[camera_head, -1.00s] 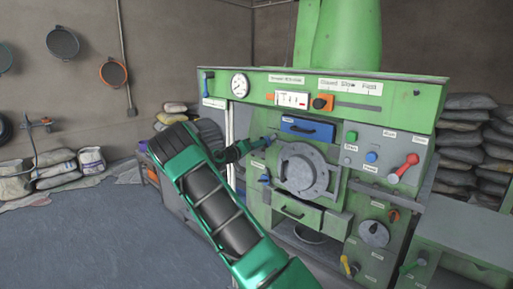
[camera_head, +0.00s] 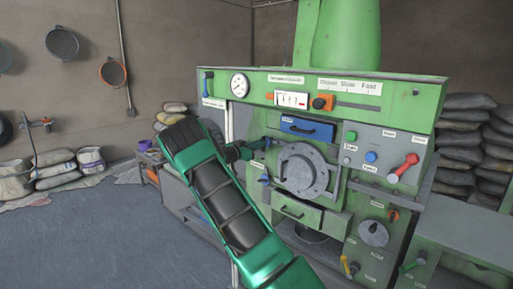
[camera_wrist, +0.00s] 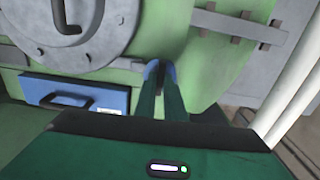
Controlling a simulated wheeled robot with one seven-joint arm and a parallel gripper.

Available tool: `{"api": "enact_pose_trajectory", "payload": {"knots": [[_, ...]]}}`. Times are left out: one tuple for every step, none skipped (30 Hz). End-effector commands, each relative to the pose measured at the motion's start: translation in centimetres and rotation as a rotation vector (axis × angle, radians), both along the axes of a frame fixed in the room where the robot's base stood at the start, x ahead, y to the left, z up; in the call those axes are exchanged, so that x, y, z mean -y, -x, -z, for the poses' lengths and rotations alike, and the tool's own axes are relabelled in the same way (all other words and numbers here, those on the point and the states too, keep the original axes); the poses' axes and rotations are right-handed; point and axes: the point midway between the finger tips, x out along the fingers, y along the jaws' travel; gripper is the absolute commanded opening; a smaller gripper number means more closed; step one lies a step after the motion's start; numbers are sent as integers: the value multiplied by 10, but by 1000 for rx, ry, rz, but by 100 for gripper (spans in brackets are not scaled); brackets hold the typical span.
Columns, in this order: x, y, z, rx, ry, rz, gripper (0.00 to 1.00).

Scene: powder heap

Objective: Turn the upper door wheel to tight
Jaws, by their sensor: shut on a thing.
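The round grey door (camera_head: 304,170) sits shut in the middle of the green machine's front. The upper door wheel (camera_wrist: 151,69) is a small blue piece at the door's edge, mostly hidden by my fingers. My gripper (camera_head: 266,143) reaches it from the left, beside the door. In the wrist view my gripper (camera_wrist: 162,82) has its two dark green fingers close together, shut on the blue wheel. A lower blue door wheel (camera_head: 264,180) shows further down the door's left side, clear of my gripper. How far the upper wheel is turned cannot be seen.
A blue drawer (camera_head: 307,128) with a dark handle is just above the door; it also shows in the wrist view (camera_wrist: 75,95). A green drawer (camera_head: 290,212) is below. A red lever (camera_head: 404,167) and buttons are at right. Sacks (camera_head: 470,140) lie against the wall.

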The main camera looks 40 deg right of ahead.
Motion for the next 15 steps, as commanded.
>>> {"api": "enact_pose_trajectory", "payload": {"knots": [[-1, -1, 7, 5, -11, -4, 0], [-1, -1, 7, 10, -12, -4, 0], [-2, -2, 7, 15, -12, -4, 0], [-2, -2, 7, 18, -12, -4, 0], [-2, -2, 7, 21, -13, -4, 0], [-2, -2, 7, 24, -13, -4, 0], [-2, -2, 6, 26, -13, -5, 0], [-2, -2, 6, 27, -13, -5, 0], [-2, -2, 6, 28, -13, -5, 0], [-2, -2, 6, 28, -13, -5, 0], [-2, -2, 6, 28, -13, -5, 0], [-2, -2, 6, 28, -13, -5, 0], [-2, -2, 6, 28, -13, -5, 0], [-2, -2, 6, 28, -13, -5, 0], [-2, -2, 6, 28, -13, -5, 0]]}}
